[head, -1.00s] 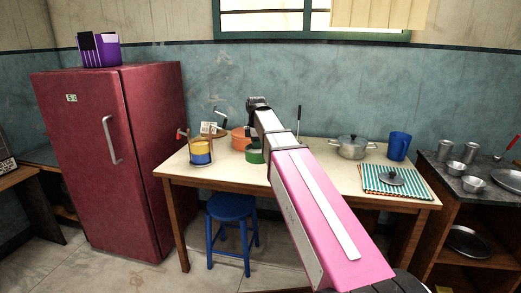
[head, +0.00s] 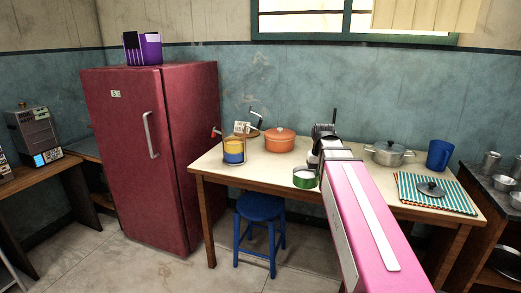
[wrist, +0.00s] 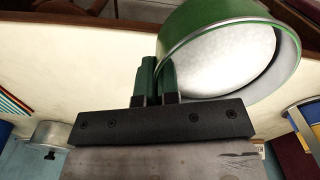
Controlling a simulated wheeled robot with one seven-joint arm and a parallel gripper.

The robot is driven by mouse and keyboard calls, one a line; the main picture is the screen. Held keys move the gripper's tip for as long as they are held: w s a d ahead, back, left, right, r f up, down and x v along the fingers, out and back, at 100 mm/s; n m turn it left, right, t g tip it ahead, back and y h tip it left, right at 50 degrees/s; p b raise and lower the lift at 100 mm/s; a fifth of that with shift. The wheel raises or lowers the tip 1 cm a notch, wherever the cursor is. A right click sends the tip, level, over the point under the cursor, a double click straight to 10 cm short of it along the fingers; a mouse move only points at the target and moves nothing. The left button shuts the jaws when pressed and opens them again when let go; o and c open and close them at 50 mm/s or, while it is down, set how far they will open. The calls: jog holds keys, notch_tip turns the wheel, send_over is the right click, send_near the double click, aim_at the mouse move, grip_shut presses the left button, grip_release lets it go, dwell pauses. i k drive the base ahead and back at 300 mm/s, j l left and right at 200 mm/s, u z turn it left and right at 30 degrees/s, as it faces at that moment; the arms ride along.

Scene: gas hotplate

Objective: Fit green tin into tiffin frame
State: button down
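The green tin (head: 305,180) shows in front of the table's front edge in the head view, with its pale inside visible. In the wrist view, the green tin (wrist: 284,68) fills the upper right. My gripper (wrist: 160,72) is shut on its wall, one dark finger on each side of the rim. In the head view, the arm partly hides my gripper. The tiffin frame (head: 234,164) stands upright at the table's left, holding a yellow tin (head: 233,146) above a blue tin (head: 233,158). The frame's tins also show partly at the wrist view's right edge.
An orange pot (head: 280,141) stands behind on the table (head: 262,166). A metal pot (head: 389,154), a blue jug (head: 439,155) and a striped cloth (head: 436,194) with a dark lid are to the right. A blue stool (head: 259,208) stands below the front edge.

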aim_at(223, 132)
jog(key=j+z, duration=0.2)
jog(key=j, duration=0.75)
jog(key=j+z, duration=0.2)
jog(key=j, duration=0.7)
jog(key=k, duration=0.05)
